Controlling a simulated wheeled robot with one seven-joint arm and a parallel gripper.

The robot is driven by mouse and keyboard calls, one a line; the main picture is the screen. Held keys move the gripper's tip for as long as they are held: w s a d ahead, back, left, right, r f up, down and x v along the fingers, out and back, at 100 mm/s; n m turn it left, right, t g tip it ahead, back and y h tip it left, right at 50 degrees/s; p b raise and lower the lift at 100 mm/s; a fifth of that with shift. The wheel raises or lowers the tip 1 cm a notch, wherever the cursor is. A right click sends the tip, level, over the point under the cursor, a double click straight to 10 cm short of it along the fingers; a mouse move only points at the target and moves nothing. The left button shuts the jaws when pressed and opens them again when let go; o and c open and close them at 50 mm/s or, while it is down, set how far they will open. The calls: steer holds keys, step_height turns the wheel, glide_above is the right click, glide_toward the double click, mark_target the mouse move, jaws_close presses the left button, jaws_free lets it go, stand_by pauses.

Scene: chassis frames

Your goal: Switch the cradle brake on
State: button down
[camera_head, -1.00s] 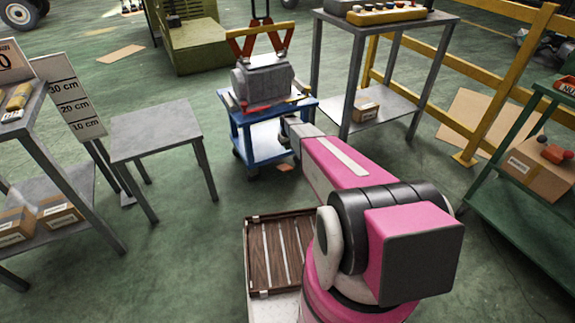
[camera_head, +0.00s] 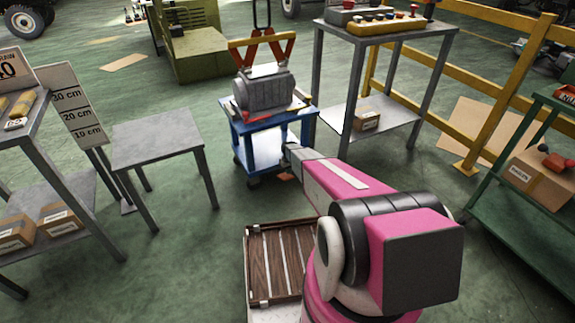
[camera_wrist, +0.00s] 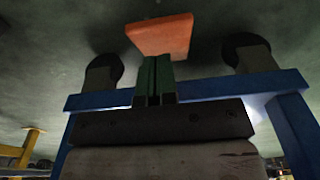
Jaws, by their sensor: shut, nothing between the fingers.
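The cradle is a low blue wheeled trolley (camera_head: 301,131) with a grey ribbed motor (camera_head: 263,93) on top; its blue frame bar (camera_wrist: 90,101) also crosses the wrist view. A flat orange pedal (camera_wrist: 161,35), which looks like the brake, lies past the bar between two dark castors; in the head view a bit of orange (camera_head: 287,178) shows at the floor. My gripper (camera_wrist: 158,60) is shut and empty, its green fingers pointing at the pedal's near edge. I cannot tell whether they touch it. In the head view my arm hides most of the gripper.
A grey table (camera_head: 158,138) stands left of the trolley. A tall grey bench (camera_head: 388,32) with a yellow control box stands close behind right, before a yellow rail (camera_head: 478,125). A green shelf (camera_head: 500,212) is at right. A wooden slatted tray (camera_head: 282,260) is near my arm.

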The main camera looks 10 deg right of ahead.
steer(key=shift+s+d+f, duration=0.1)
steer(key=shift+s+f, duration=0.2)
steer(key=shift+f, duration=0.2)
steer(key=shift+s+d+f, duration=0.1)
steer(key=shift+s+f, duration=0.15)
steer(key=shift+f, duration=0.25)
steer(key=shift+s, duration=0.1)
step_height(320, 180, down, 6)
steer(key=s+t, duration=0.2)
steer(key=s, duration=0.1)
steer(key=shift+d+t+y, duration=0.4)
steer(key=shift+d, duration=0.05)
steer(key=shift+f, duration=0.15)
stand_by(0.5)
steer(key=v, duration=1.3)
steer(key=shift+s+d, duration=0.2)
steer(key=shift+s, duration=0.25)
